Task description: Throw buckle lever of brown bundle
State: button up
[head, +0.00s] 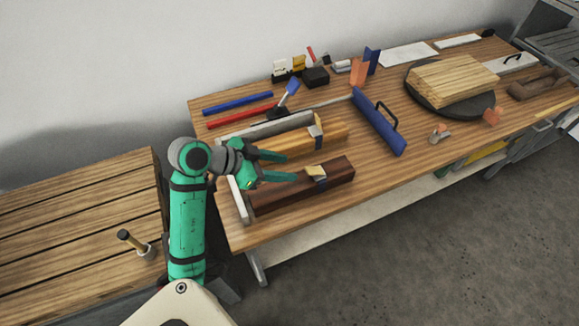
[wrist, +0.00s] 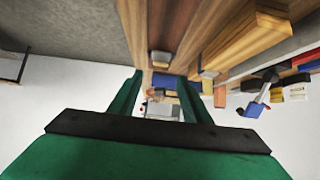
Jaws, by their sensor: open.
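The brown bundle (head: 280,197) is a long dark block lying near the front left of the bench. Its buckle (head: 316,172), with a pale lever piece, sits on top toward its right end. A similar buckle shows between the fingertips in the wrist view (wrist: 160,58). My gripper (head: 292,167) is open and empty, its green fingers reaching right above the gap between the brown and the lighter bundles. The fingertips are just left of the brown bundle's buckle. I cannot tell whether they touch anything. They also show in the wrist view (wrist: 161,76).
A yellowish bundle (head: 290,142) with its own buckle (head: 318,130) lies just behind. A light tray edge (head: 239,198) stands at the left. A blue press bar (head: 378,122) with a black handle lies to the right. A red rod (head: 242,115) lies behind.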

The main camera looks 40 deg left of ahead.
jog(key=shift+r, duration=0.25)
jog(key=c, duration=0.9)
jog(key=shift+g, duration=0.4)
jog(key=r, duration=0.1)
jog(key=w+r, duration=0.1)
jog(key=r, duration=0.3)
jog(key=shift+w+d, duration=0.25)
grip_shut()
jog(key=shift+w+d+r, duration=0.2)
jog(key=shift+r, duration=0.4)
